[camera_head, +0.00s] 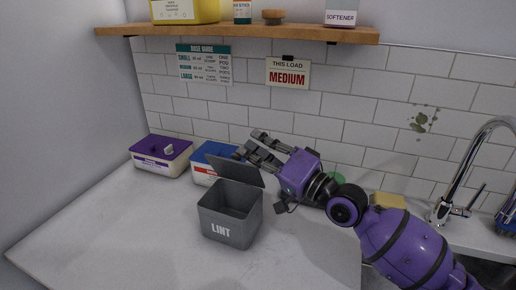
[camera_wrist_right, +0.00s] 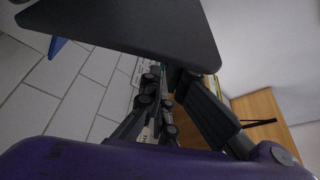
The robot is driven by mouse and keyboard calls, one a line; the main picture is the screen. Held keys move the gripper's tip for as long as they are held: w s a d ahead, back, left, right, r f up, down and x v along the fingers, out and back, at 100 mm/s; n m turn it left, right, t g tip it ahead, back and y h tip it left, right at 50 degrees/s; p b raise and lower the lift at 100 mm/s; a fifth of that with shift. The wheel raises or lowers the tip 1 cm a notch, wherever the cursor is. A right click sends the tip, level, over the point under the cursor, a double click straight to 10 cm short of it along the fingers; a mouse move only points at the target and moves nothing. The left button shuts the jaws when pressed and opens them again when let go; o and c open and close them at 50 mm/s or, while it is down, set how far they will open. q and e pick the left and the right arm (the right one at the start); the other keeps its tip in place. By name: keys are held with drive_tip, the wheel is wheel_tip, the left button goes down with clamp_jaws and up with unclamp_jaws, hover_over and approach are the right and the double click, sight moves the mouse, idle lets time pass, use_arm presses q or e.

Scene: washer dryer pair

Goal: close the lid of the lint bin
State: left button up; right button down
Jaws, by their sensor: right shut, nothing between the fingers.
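The grey lint bin (camera_head: 229,221) stands on the white counter with "LINT" on its front. Its dark lid (camera_head: 236,170) is raised, hinged at the back and tilted, so the bin's mouth is open. My right gripper (camera_head: 252,145) is behind and above the lid, its fingers pointing left. It is shut and empty. In the right wrist view the lid (camera_wrist_right: 130,30) spans the top, close to the gripper fingers (camera_wrist_right: 165,95). I cannot tell whether they touch. My left gripper is not in view.
A yellow sponge (camera_head: 389,200) and the sink tap (camera_head: 465,180) are at right. A wooden shelf (camera_head: 240,33) runs above. The front-left counter (camera_head: 120,235) is clear.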

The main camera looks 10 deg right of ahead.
sight(244, 167)
drive_tip(key=s+a+n+y+b, duration=0.1)
drive_tip(key=n, duration=0.1)
drive_tip(key=s+a+f+n+y+b, duration=0.1)
drive_tip(key=s+n, duration=0.1)
drive_tip(key=n, duration=0.1)
drive_tip(key=s+a+n+y+b, duration=0.1)
drive_tip(key=s+n, duration=0.1)
drive_tip(key=n, duration=0.1)
drive_tip(key=shift+a+f+g, duration=0.25)
drive_tip(key=shift+a+g, duration=0.05)
drive_tip(key=shift+g, duration=0.1)
use_arm(q)
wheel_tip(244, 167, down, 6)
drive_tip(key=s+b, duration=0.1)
drive_tip(key=b, duration=0.1)
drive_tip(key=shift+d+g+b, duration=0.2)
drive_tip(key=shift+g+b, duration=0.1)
drive_tip(key=shift+b, duration=0.1)
use_arm(e)
drive_tip(key=s+f+n+g+y, duration=0.1)
drive_tip(key=n, duration=0.2)
drive_tip(key=s+a+f+n+y, duration=0.1)
drive_tip(key=n, duration=0.1)
drive_tip(key=s+a+f+n+g+y, duration=0.1)
drive_tip(key=n, duration=0.2)
drive_tip(key=shift+s+a+f+n+g, duration=0.1)
drive_tip(key=shift+a+f+n+g, duration=0.1)
drive_tip(key=shift+n+g, duration=0.1)
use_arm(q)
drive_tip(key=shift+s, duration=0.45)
